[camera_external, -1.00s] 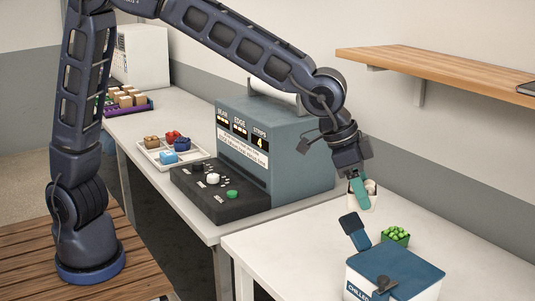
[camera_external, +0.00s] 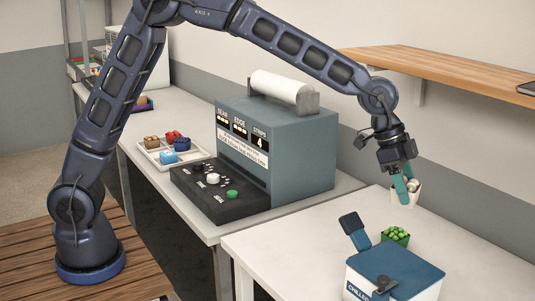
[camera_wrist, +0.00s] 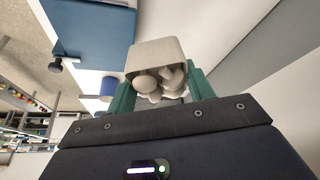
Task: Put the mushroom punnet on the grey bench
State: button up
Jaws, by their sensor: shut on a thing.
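The mushroom punnet (camera_external: 416,197) is a small pale tub of whitish mushrooms. My gripper (camera_external: 406,187), with teal fingers, is shut on it and holds it over the back part of the pale right-hand bench (camera_external: 290,246). I cannot tell whether there is a gap under it. In the wrist view the punnet (camera_wrist: 155,50) sits between the fingers, its open side with the mushrooms towards the camera. A second pale bench (camera_external: 188,109) runs to the left behind it; both look light grey to white.
A grey-blue machine (camera_external: 285,150) and a white tray (camera_external: 162,154) are on the left bench. A wooden shelf (camera_external: 440,72) overhangs behind.

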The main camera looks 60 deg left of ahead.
aim_at(412, 181)
jog(key=w, duration=0.1)
jog(key=w+a, duration=0.1)
jog(key=w, duration=0.1)
jog(key=shift+w+f+m, duration=0.2)
jog(key=shift+w+m, duration=0.05)
jog(key=shift+m, duration=0.15)
notch_tip(412, 181, down, 19)
jog(key=shift+f, duration=0.2)
jog(key=shift+f, duration=0.15)
jog(key=o, duration=1)
jog(key=shift+c, duration=0.2)
